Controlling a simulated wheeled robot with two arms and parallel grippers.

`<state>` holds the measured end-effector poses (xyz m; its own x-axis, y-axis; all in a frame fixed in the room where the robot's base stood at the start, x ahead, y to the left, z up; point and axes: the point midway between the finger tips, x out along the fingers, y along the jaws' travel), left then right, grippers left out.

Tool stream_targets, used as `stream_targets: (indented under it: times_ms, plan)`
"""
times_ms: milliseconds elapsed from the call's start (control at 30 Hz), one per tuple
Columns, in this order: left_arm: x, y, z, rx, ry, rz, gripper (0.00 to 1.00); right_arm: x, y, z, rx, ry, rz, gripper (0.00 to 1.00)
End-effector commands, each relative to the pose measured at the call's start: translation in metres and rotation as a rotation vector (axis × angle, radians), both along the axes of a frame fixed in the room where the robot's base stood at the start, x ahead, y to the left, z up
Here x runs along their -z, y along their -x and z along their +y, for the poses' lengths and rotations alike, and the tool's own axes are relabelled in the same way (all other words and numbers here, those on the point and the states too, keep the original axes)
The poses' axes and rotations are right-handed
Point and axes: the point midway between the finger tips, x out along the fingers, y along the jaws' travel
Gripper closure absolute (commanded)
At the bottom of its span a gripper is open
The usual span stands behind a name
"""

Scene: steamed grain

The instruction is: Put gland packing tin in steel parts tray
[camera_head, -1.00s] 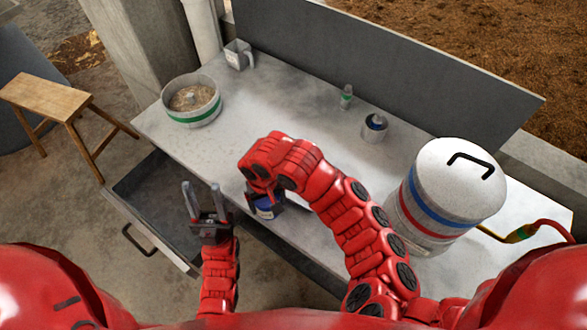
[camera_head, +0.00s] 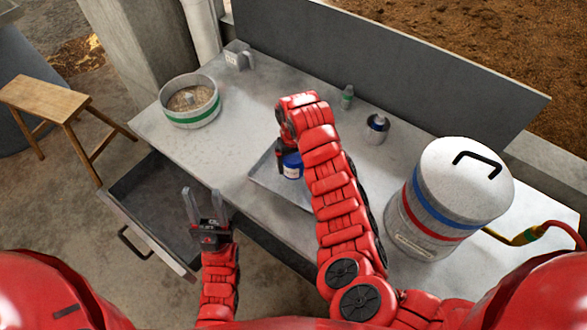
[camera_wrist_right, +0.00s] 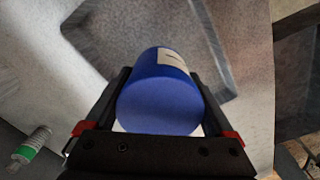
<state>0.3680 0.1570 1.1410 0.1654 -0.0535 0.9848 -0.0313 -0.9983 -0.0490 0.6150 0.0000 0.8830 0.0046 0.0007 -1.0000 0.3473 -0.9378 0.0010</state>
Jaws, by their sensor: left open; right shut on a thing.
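The gland packing tin, blue with a pale label, is in my right gripper (camera_wrist_right: 160,112). The tin (camera_wrist_right: 158,95) lies between both fingers in the right wrist view, and it also shows in the head view (camera_head: 292,166). The steel parts tray (camera_head: 265,178) is a shallow grey tray on the bench, partly hidden by my right arm. My right gripper holds the tin over or at the tray; I cannot tell whether it touches. The tray's rim also shows in the right wrist view (camera_wrist_right: 232,60). My left gripper (camera_head: 205,208) is open and empty beside the open drawer.
The open drawer (camera_head: 150,200) juts from the bench (camera_head: 235,120). A green-banded sieve (camera_head: 190,108) and a metal jug (camera_head: 238,56) stand at the back left. A small bottle (camera_head: 347,97), a small can (camera_head: 377,128) and a large lidded canister (camera_head: 440,205) stand right of my right arm.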

Motion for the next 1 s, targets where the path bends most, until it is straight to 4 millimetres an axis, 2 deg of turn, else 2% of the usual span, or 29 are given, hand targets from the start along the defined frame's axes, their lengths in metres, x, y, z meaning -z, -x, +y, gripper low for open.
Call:
stream_targets:
  times_ms: [100,300,667,700,767,1000]
  plan:
    - [-0.012,0.000,0.000,0.000,0.000,-0.001,0.53,0.012,0.003,0.001,0.000,0.001,0.007,0.89]
    - [-0.018,0.000,0.000,0.000,0.000,0.000,0.53,0.031,0.002,0.001,-0.001,0.000,0.005,0.89]
    - [-0.014,0.000,0.000,0.000,0.000,0.000,0.53,0.038,0.002,0.001,0.000,-0.001,0.004,0.89]
    - [-0.014,0.000,0.000,0.000,0.000,0.000,0.53,0.037,0.002,0.001,-0.001,-0.001,0.004,0.08]
    - [-0.015,0.000,0.000,0.000,0.000,0.000,0.53,0.037,0.002,0.001,-0.001,-0.001,0.004,0.00]
    - [-0.016,0.000,0.000,0.000,0.000,-0.001,0.53,0.036,0.002,0.001,0.000,0.000,0.003,0.00]
